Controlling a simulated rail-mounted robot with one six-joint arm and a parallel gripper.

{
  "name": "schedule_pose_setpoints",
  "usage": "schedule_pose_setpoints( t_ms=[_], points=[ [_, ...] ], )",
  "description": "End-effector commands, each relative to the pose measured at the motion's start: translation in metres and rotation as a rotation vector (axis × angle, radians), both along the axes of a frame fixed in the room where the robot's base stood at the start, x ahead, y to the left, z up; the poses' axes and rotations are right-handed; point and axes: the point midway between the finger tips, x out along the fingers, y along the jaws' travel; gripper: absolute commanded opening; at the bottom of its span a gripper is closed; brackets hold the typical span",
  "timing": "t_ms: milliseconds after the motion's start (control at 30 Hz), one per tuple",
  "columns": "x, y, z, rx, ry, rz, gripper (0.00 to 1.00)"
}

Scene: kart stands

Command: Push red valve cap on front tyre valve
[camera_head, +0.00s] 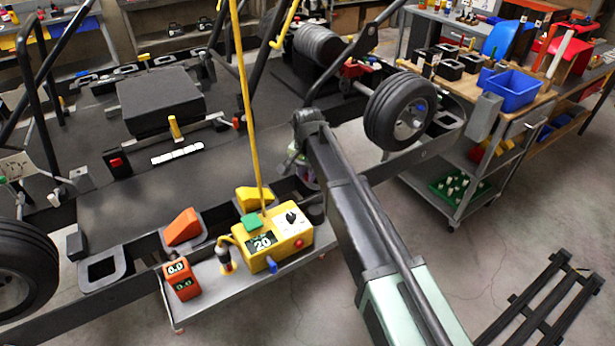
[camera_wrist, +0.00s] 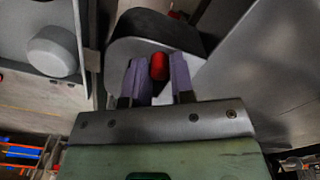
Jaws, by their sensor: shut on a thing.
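In the wrist view, my gripper (camera_wrist: 159,75) has its two purple fingers closed on a red valve cap (camera_wrist: 159,66), which shows between the fingertips. In the head view, my arm hides most of the gripper, and the cap cannot be made out. A kart tyre (camera_head: 386,112) on a pale rim stands to the right of my arm's upper end. Another tyre (camera_head: 38,265) is partly in view at the left edge. I cannot make out a valve on either wheel. A dark rounded shape lies beyond the fingers in the wrist view; I cannot tell what it is.
A yellow box reading 20 (camera_head: 279,243) and an orange device (camera_head: 181,280) stand on a low shelf in front of the kart. A workbench with a blue bin (camera_head: 512,90) is at the right. A black rack (camera_head: 540,305) lies on the floor, bottom right.

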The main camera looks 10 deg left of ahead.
Motion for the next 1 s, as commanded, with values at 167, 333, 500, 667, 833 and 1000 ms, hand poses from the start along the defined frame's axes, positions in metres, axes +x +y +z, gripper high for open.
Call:
schedule_pose_setpoints(
  t_ms=[167,333,500,667,833,1000],
  points=[
    [0.0,0.0,0.001,0.0,0.0,0.0,0.01],
    [0.0,0.0,0.011,0.0,0.0,0.0,0.01],
    [0.0,0.0,0.04,0.0,0.0,0.0,0.01],
    [0.0,0.0,0.091,0.0,0.0,0.0,0.01],
    [0.0,0.0,0.155,0.0,0.0,0.0,0.01],
    [0.0,0.0,0.194,0.0,0.0,0.0,0.01]
  ],
)
